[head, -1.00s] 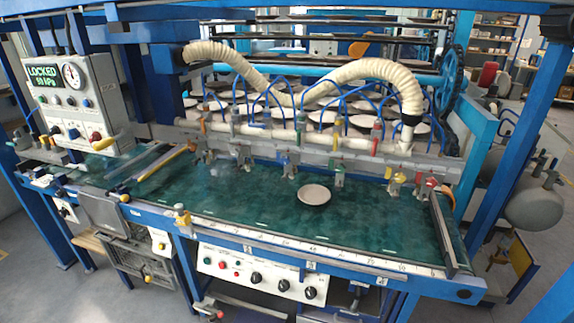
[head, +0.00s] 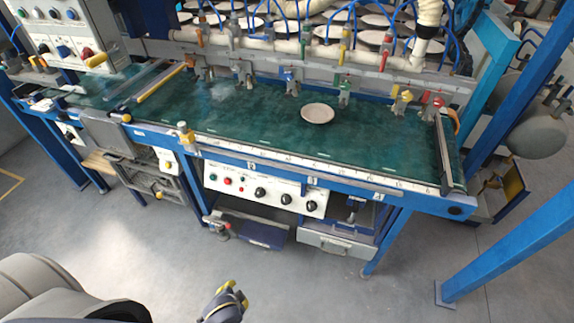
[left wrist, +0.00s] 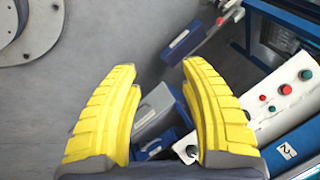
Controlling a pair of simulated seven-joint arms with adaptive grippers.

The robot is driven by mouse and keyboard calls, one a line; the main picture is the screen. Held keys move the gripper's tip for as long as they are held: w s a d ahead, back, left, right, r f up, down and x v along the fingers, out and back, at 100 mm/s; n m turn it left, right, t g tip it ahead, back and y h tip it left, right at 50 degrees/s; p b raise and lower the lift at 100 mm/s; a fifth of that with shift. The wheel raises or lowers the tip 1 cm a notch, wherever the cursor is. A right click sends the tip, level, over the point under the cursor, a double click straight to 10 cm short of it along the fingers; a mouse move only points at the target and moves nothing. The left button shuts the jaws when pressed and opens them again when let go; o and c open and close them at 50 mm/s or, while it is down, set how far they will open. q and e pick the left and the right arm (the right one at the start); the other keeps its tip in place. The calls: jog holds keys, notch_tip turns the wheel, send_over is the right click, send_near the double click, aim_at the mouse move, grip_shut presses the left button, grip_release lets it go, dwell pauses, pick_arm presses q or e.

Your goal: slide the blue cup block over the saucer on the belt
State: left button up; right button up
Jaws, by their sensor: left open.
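The blue cup block (head: 289,74) hangs on the pale rail behind the belt, in the head view. A pale round saucer (head: 318,113) lies on the green belt (head: 240,112), in front of and slightly right of the blue block. My left gripper (head: 230,292) is low in front of the bench, far from both. In the left wrist view its yellow fingers (left wrist: 160,72) are spread with nothing between them. My right gripper is in no view.
Other coloured blocks hang along the same rail, including a green one (head: 345,84) to the right. A white control panel (head: 262,190) with knobs is on the bench front. The floor (head: 130,235) before the bench is largely clear.

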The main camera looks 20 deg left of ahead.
aim_at(287, 96)
pick_arm(q)
jog(key=w+a+r+t, duration=0.1)
jog(key=w+r, duration=0.2)
jog(key=r, duration=0.3)
jog(key=w+r+t+y, duration=0.1)
jog(key=w+r, duration=0.1)
jog(key=r, duration=0.4)
jog(key=w+a+r+t, duration=0.1)
jog(key=w+r, duration=0.2)
jog(key=r, duration=0.3)
jog(key=w+d+r+n+t+h, duration=0.1)
jog(key=w+r+n+t, duration=0.15)
jog(key=w+r, duration=0.7)
jog(key=w+d+r+n+t+h, duration=0.15)
jog(key=w+r+t, duration=0.4)
jog(key=w, duration=0.75)
jog(key=w+r+n+t+h, duration=0.1)
jog(key=w+r+n+t, duration=0.15)
jog(key=w+r, duration=0.85)
jog(key=shift+g, duration=0.35)
jog(key=w, duration=1.1)
jog(key=w+f, duration=0.1)
jog(key=w, duration=0.5)
jog(key=shift+w+d, duration=0.15)
jog(key=shift+d, duration=0.2)
jog(key=shift+r, duration=0.1)
jog(key=shift+c, duration=0.3)
grip_shut()
